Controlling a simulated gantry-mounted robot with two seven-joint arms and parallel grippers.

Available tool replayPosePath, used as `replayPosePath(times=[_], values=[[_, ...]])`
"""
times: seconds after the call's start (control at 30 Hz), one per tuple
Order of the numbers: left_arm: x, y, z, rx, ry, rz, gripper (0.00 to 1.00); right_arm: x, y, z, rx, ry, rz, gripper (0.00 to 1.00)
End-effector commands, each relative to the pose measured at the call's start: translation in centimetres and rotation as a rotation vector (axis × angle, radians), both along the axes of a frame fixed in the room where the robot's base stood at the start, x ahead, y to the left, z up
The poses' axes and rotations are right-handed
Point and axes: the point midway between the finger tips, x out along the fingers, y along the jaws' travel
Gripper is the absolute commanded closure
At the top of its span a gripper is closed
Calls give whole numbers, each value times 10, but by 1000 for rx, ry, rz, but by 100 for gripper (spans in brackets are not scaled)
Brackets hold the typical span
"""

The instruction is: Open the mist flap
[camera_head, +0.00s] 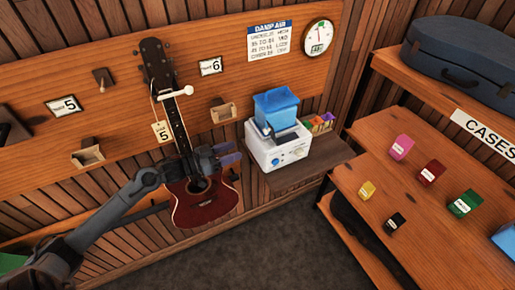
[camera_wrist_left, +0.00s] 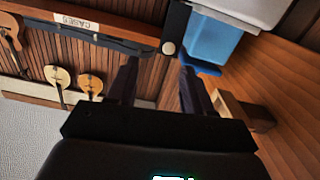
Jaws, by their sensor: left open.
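A white humidifier (camera_head: 280,150) with a blue translucent tank (camera_head: 276,103) stands on a small wooden shelf against the wall. The blue tank also shows at the top of the left wrist view (camera_wrist_left: 212,42), with a thin blue lip (camera_wrist_left: 205,67) at its edge. I cannot tell for sure which part is the mist flap. My right gripper is not in view.
A wooden bracket (camera_head: 222,112) sticks out of the wall. Small coloured boxes (camera_head: 318,122) stand right of the humidifier. A case shelf (camera_head: 430,170) is at right.

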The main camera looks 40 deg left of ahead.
Motion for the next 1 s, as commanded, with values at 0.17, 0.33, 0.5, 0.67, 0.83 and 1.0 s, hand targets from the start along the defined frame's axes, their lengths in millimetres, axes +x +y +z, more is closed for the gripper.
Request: replayPosePath(times=[0.17, 0.33, 0.5, 0.67, 0.83, 1.0], values=[[16, 17, 7, 62, -55, 3, 49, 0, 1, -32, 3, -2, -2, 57], [23, 16, 11, 69, -71, 2, 49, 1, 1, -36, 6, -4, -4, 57], [36, 11, 13, 67, -73, 2, 49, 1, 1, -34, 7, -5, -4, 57], [56, 2, 13, 67, -73, 3, 49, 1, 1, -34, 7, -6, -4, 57], [79, -7, 13, 67, -73, 3, 49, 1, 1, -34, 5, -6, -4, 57], [98, -16, 13, 68, -73, 3, 49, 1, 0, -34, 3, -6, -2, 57]])
